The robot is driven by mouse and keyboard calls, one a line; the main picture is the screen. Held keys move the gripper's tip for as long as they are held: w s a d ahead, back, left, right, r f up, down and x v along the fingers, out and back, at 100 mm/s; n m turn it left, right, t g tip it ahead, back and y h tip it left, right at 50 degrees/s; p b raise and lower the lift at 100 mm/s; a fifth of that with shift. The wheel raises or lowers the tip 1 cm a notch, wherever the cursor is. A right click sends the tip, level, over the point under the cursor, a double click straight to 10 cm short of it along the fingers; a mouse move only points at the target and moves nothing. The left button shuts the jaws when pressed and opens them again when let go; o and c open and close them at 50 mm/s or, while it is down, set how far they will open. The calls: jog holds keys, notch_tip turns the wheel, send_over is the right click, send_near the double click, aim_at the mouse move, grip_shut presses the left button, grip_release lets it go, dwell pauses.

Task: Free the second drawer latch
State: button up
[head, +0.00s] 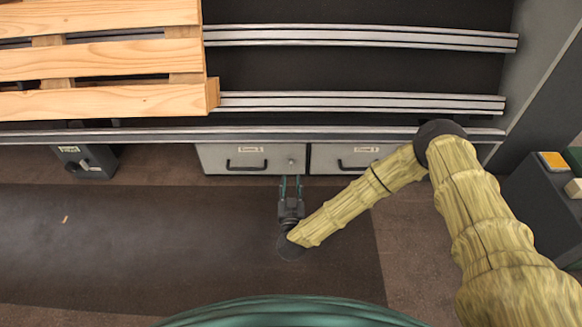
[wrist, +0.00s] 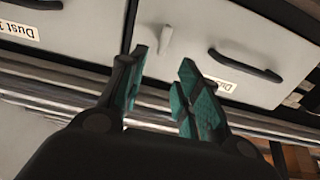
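Two light grey drawers with black handles sit side by side under the rails: a left drawer (head: 218,158) and a right drawer (head: 325,155). A small latch (head: 291,161) is at the right end of the left drawer's front. In the wrist view, which looks turned over, a short light grey latch lever (wrist: 165,43) stands near a drawer's left edge. My gripper (head: 291,182) is in front of the left drawer's right end. Its teal fingers (wrist: 160,88) are apart and empty, with the lever showing beyond the gap. My arm hides the right drawer's right part.
A wooden pallet (head: 100,60) lies on the metal rails (head: 360,102) above and left of the drawers. A dark box (head: 85,160) stands at left under the rail. A dark cabinet (head: 535,205) with an orange-topped item is at right. The dark floor mat (head: 150,240) is mostly clear.

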aim_at(291, 165)
jog(key=w+b, duration=0.3)
jog(key=w, duration=0.4)
jog(key=shift+w+f+b, duration=0.2)
jog(key=shift+b, duration=0.2)
jog(key=shift+w+r, duration=0.15)
jog(key=shift+w, duration=0.55)
grip_shut()
